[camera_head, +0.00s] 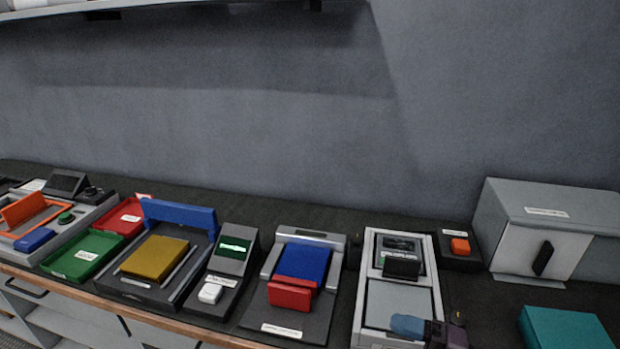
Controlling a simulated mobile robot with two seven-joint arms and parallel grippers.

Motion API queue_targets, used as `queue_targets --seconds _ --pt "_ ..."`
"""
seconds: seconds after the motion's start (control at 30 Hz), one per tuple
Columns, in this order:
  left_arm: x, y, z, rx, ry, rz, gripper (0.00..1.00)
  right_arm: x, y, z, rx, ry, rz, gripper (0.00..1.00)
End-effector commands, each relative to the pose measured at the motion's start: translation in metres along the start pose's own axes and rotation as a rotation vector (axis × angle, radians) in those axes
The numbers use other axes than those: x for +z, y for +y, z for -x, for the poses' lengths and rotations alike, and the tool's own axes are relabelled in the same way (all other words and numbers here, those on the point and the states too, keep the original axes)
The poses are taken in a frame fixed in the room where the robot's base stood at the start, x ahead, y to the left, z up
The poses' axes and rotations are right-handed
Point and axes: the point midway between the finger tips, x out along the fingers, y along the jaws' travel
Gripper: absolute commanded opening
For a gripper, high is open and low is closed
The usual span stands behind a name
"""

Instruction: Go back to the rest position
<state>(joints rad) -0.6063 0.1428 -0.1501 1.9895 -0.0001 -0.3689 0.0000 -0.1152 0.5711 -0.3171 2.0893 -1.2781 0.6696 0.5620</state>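The workbench (345,216) carries a row of devices along the wall. A small blue and purple piece (410,325) with a dark end shows at the bottom edge, over the front of a light grey framed unit (436,290). It is cut off by the picture edge, and I cannot tell what it is.
From left stand an orange-framed unit (75,222), green (83,256) and red (125,217) trays, a yellow block (155,257) in a fixture, a meter (235,253), a blue and red device (302,262), an orange button (460,246), a grey cabinet (545,235) and a teal box (565,328).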

Motion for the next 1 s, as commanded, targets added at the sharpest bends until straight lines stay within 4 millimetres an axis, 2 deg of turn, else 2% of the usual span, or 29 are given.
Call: queue_targets --seconds 0.17,0.27,0.37,0.5,0.7,0.8,0.9,1.0 --pt "0.000 0.000 0.000 0.000 0.000 0.000 0.43 0.023 0.000 0.022 0.300 -0.225 -0.246 0.66" --pt "0.000 0.000 0.000 0.000 0.000 0.000 0.43 0.041 -0.012 0.044 0.431 -0.382 -0.393 0.66" --pt "-0.001 0.000 0.000 0.000 0.002 0.000 0.43 0.057 -0.035 0.069 0.530 -0.552 -0.551 0.66" --pt "-0.002 0.000 -0.001 0.001 0.005 -0.001 0.43 0.068 -0.085 0.106 0.618 -0.797 -0.794 0.66" --pt "-0.005 0.000 -0.002 0.001 0.010 -0.001 0.43 0.057 -0.163 0.145 0.638 -1.074 -1.125 0.66" --pt "-0.005 0.000 -0.003 0.002 0.011 -0.001 0.43 0.047 -0.189 0.155 0.627 -1.149 -1.240 0.66" --pt "-0.006 0.000 -0.003 0.002 0.011 -0.001 0.43 0.040 -0.204 0.159 0.614 -1.187 -1.306 0.66" --pt "-0.006 0.000 -0.003 0.002 0.011 -0.001 0.43 0.037 -0.209 0.160 0.609 -1.200 -1.330 0.66"
